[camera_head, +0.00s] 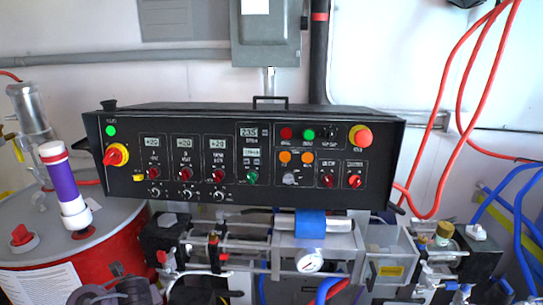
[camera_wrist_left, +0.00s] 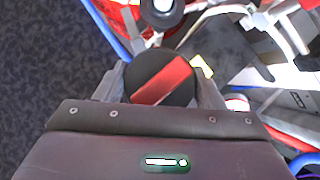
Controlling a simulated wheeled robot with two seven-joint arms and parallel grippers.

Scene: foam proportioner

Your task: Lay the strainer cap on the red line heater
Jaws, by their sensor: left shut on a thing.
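In the left wrist view, a round black cap with a raised red bar (camera_wrist_left: 162,84) sits between the two grey fingers of my left gripper (camera_wrist_left: 162,80). I take it for the strainer cap. The gripper is shut on its sides. In the head view, dark shapes crowd the bottom left edge, and I cannot clearly tell my left gripper or the cap from the machine parts there. I cannot single out the red line heater with certainty. My right gripper is not seen in either view.
A black control panel (camera_head: 230,190) spans the middle above pump rods and a gauge (camera_head: 309,262). A red drum (camera_head: 125,252) with a purple-banded tube (camera_head: 65,188) stands at left. Red hoses (camera_head: 462,120) and blue hoses (camera_head: 520,215) hang at right. Dark floor (camera_wrist_left: 45,60) shows in the wrist view.

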